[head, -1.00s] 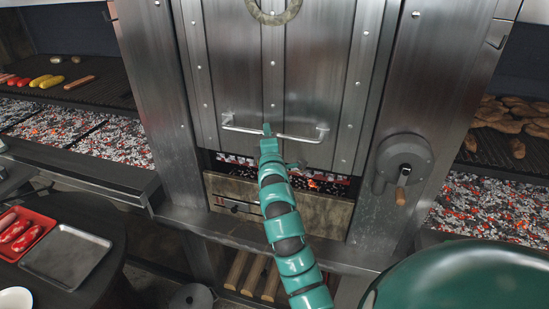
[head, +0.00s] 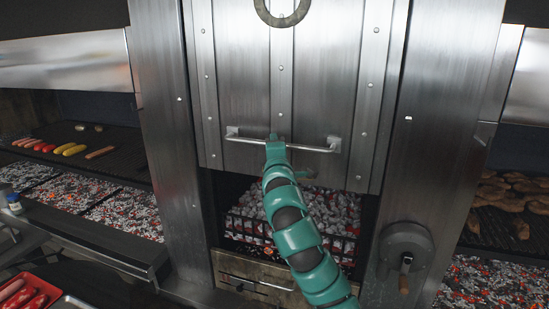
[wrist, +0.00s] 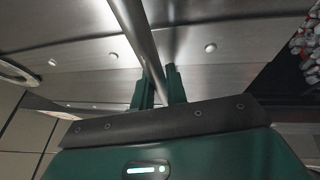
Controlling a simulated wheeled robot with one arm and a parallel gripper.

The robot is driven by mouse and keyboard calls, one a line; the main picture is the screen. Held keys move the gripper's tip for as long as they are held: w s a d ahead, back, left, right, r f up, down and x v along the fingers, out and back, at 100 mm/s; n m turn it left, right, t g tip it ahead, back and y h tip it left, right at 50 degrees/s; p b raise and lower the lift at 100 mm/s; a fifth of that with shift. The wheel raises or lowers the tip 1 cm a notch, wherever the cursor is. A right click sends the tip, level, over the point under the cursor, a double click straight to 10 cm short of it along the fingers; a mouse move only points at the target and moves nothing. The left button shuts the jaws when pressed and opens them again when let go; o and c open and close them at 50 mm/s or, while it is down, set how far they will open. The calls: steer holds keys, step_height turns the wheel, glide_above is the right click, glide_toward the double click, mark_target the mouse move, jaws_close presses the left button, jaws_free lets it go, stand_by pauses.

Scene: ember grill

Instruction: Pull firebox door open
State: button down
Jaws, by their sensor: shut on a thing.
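The firebox door (head: 235,95) is a tall riveted steel panel in the head view. It stands partly raised, with a gap below its bottom edge where glowing coals (head: 335,203) show behind a grate. A horizontal bar handle (head: 312,148) runs across the door's lower part. My gripper (head: 275,140) is shut on the handle near its middle. In the wrist view the bar (wrist: 137,38) passes between the two green fingers of my gripper (wrist: 160,88). My arm hides part of the opening.
A crank wheel with a wooden knob (head: 405,252) is on the right post. A drawer-like front (head: 235,272) lies below the opening. Grills with food flank the door at left (head: 115,140) and right (head: 480,225). A red tray (head: 42,300) is at the lower left.

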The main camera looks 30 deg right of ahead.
steer(key=shift+a+r, duration=0.1)
steer(key=shift+r, duration=0.6)
steer(key=c, duration=1.4)
jaws_free()
steer(key=shift+f, duration=0.1)
steer(key=shift+f, duration=0.1)
